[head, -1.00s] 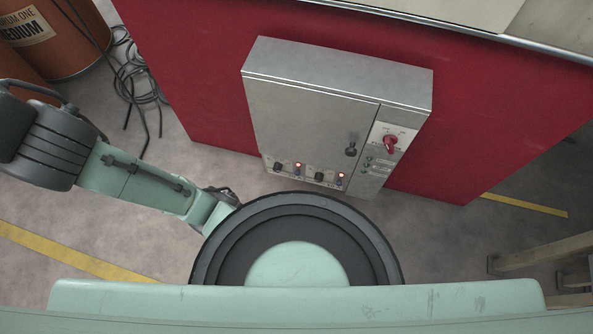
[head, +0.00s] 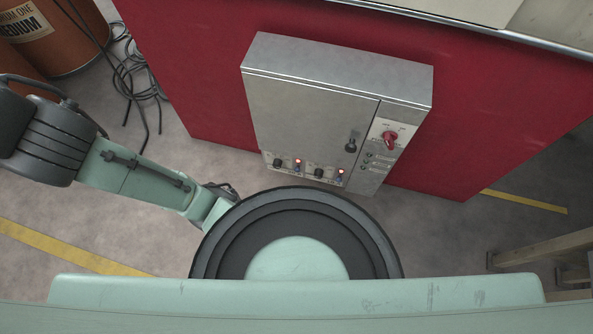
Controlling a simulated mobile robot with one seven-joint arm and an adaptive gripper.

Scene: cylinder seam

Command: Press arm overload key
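A grey metal control box (head: 310,118) is mounted on the red panel in the head view. Along its lower edge is a row of small controls, with black knobs (head: 278,163) and two lit red-orange lamps (head: 298,162), (head: 341,171). A red rotary switch (head: 390,140) sits on the right strip, with small buttons or keys below it. Their labels are too small to read, so I cannot tell which one is the arm overload key. My gripper is not visible. My arm enters from the left and its far end is hidden behind my round dark body part.
A tall red panel (head: 205,85) stands behind the box. Orange drums (head: 70,45) and loose black cables (head: 135,80) lie at the upper left. Wooden beams (head: 540,250) are at the lower right. Yellow lines mark the grey floor, which is clear around the box.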

